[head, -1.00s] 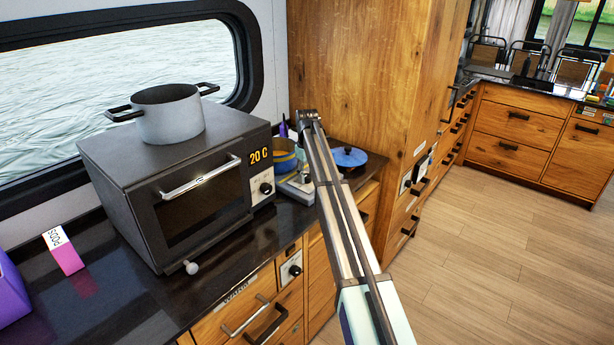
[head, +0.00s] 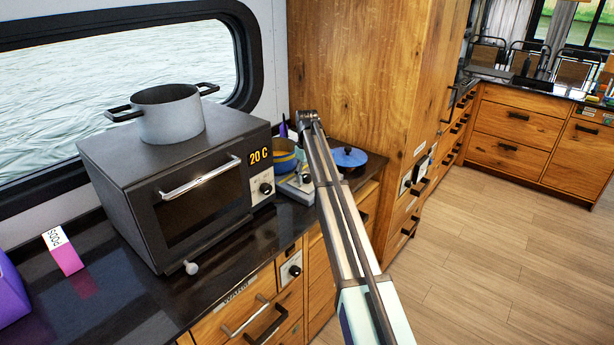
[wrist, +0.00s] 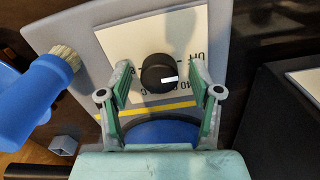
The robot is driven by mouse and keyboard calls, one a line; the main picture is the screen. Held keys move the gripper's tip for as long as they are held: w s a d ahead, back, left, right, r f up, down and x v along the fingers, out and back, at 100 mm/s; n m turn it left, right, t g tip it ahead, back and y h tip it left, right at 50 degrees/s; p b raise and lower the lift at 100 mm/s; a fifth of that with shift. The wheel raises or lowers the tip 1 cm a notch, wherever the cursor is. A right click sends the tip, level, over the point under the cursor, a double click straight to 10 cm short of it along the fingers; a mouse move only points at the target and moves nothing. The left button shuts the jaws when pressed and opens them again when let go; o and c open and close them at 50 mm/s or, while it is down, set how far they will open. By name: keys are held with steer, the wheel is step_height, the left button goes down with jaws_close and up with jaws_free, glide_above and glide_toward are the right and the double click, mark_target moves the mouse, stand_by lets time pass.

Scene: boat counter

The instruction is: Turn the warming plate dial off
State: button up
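The warming plate dial (wrist: 158,74) is a round black knob with a white mark on its right side. It sits on a pale printed label panel (wrist: 120,38) on the grey warming plate (wrist: 87,40) in the wrist view. My gripper (wrist: 160,88) is open, one green-padded finger on each side of the dial. I cannot tell whether either finger touches it. In the head view the warming plate (head: 295,188) shows beside the oven, partly hidden behind my arm. My gripper is hidden there.
The dark oven (head: 160,190) stands left of the plate, with a grey pot (head: 170,118) on top. A blue-lidded pan (head: 348,158) lies to the right. In the wrist view a blue brush-like object (wrist: 35,95) is at left and a blue round surface (wrist: 160,132) lies behind my gripper.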

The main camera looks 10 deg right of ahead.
mark_target(307, 176)
step_height(307, 176, up, 12)
stand_by(0.6)
